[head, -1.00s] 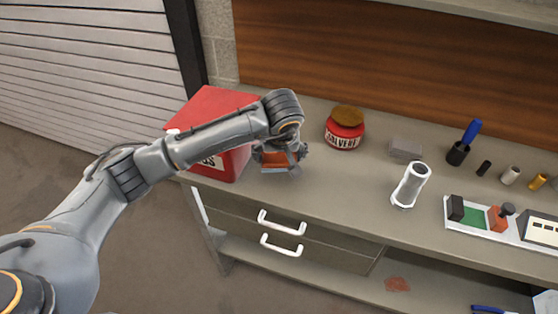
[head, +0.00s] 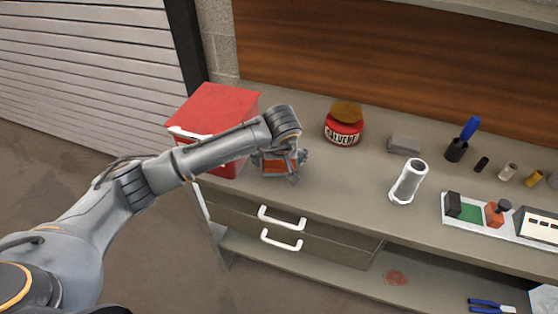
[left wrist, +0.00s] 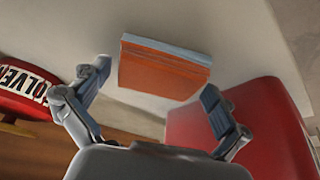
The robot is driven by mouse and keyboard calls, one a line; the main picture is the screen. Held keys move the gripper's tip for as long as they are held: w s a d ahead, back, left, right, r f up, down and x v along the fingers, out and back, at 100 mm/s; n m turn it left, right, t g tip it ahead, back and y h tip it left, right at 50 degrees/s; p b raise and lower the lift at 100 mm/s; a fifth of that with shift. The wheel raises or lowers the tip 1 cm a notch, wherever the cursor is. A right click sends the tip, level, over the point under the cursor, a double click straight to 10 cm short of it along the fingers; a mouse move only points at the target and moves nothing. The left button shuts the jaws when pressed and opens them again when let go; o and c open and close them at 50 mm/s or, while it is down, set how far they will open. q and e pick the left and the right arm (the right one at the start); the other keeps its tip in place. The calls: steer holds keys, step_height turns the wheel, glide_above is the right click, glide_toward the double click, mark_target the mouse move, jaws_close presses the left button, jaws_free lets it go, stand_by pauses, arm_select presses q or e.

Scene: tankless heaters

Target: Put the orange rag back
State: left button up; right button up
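An orange, flat, layered piece with a grey edge (left wrist: 163,72) lies on the worktop in the left wrist view; it looks like a folded rag. In the head view its orange face (head: 277,166) shows partly behind my left gripper (head: 282,164). The left gripper (left wrist: 152,92) is open, with one finger towards each side of the orange piece and gaps between. My right gripper is not in view.
A red box (head: 222,103) stands close left of the gripper. A red solvent jar (head: 343,132), a grey block (head: 404,144) and a white cylinder (head: 408,182) stand to the right. Two drawers (head: 300,235) with white handles sit below. The worktop between gripper and cylinder is clear.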

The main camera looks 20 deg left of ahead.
arm_select(q)
steer(key=shift+r+p, duration=0.3)
steer(key=b+v, duration=0.2)
steer(key=v, duration=0.9)
steer(key=shift+s+r, duration=0.25)
steer(key=shift+r, duration=0.05)
steer(key=shift+d, duration=0.15)
